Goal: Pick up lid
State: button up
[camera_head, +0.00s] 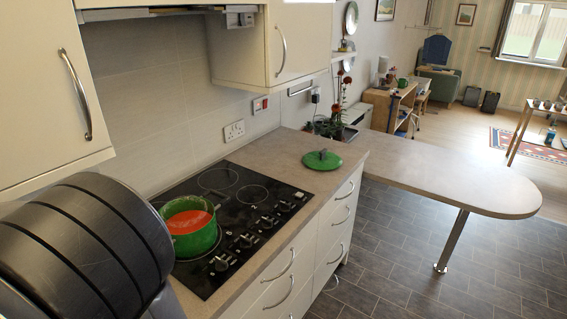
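A round green lid (322,160) with a small dark knob lies flat on the beige counter (285,151), to the right of the black hob. A green pot (191,232) with orange-red contents stands uncovered on the near left part of the hob. My gripper is not in view. A thick dark ribbed part, apparently one of my arm links, fills the lower left and is well apart from the lid.
The black hob (233,205) has several knobs along its right side. Potted plants (333,127) stand behind the lid. Cream wall cabinets (271,45) hang above the counter. A rounded counter extension (450,178) reaches right and is clear. Dark tiled floor lies in front.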

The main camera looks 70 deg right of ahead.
aim_at(324, 161)
jog(key=z, duration=2.75)
